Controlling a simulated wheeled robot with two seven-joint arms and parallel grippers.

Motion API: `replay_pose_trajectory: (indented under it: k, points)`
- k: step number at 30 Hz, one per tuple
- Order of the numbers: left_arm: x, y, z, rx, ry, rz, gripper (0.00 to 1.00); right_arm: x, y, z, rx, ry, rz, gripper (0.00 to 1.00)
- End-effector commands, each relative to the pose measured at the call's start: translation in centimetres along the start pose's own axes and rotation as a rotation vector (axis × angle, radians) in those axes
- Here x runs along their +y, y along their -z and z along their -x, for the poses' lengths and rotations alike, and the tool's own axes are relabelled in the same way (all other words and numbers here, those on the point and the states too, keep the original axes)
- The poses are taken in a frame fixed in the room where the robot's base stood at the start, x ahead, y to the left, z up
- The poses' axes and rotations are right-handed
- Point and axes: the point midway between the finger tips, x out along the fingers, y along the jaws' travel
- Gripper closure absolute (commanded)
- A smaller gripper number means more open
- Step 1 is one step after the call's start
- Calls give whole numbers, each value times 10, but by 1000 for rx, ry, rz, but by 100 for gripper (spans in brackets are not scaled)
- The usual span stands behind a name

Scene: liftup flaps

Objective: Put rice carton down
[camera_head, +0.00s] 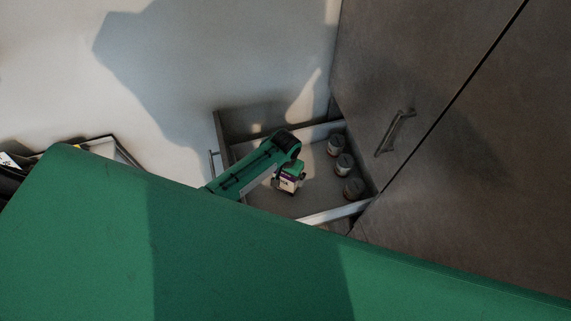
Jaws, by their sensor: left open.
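The rice carton (291,182), a small box with a green top and a white and purple side, is inside the open drawer (318,218). It appears to stand on the drawer floor, near its middle. My left gripper (283,184) is open right at the carton, at the end of my green arm. The fingers are small and dark here, and I cannot tell whether they touch the carton. My right gripper is not in view.
Several dark-lidded jars, one of them a jar (343,164) in the middle, stand in a row along the drawer's right side. A dark cabinet door with a metal handle (394,133) rises to the right. Another open container (118,149) shows at the left.

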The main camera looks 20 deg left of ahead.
Motion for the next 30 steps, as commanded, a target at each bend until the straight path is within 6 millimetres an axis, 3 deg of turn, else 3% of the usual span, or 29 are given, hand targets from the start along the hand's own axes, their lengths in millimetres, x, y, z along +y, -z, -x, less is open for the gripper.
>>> replay_pose_trajectory:
  k: [9, 15, 21, 30]
  points:
    - [0, 1, 62, 4, -1, 0, 1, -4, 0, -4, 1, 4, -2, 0]
    - [0, 0, 93, 2, -1, 0, 1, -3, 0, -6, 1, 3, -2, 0]
    - [0, 0, 105, 0, 0, -1, 1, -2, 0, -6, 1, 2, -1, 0]
    - [0, 0, 105, 0, 0, 0, 1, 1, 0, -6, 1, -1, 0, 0]
